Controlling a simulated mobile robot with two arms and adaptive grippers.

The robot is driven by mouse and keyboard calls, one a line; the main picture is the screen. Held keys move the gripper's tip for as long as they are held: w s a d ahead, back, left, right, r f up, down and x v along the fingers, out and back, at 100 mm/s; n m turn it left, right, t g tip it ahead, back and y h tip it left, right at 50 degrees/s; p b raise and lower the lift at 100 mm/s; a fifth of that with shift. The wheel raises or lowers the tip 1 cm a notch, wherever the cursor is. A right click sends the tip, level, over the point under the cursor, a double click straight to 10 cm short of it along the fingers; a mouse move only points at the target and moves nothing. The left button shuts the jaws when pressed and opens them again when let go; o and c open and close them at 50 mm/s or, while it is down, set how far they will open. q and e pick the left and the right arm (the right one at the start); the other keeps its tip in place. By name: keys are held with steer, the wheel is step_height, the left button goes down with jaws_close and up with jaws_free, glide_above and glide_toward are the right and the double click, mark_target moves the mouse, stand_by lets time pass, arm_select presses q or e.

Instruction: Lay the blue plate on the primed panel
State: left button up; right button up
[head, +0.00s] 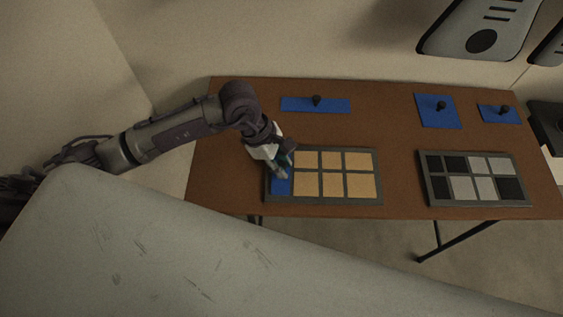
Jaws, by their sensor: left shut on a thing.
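A blue plate (281,184) is at the left end of the panel with tan cells (324,202), in line with its cells. My left gripper (284,172) reaches in from the left and is shut on this plate, covering its upper part. I cannot tell whether the plate rests flat on the panel or is held just above it. A second panel (425,190) with black and grey cells lies to the right. Which panel is the primed one is not marked. My right gripper is not in view.
A wide blue plate (294,104), a squarish blue plate (431,118) and a smaller one (490,114), each with a dark knob, lie along the back of the brown table (400,140). Bare tabletop separates the panels. A wall stands behind.

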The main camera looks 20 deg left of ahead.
arm_select(q)
steer(key=shift+f, duration=0.1)
stand_by(0.6)
steer(key=o, duration=0.9)
steer(key=shift+o, duration=0.2)
steer(key=v, duration=1.2)
steer(key=shift+s, duration=0.15)
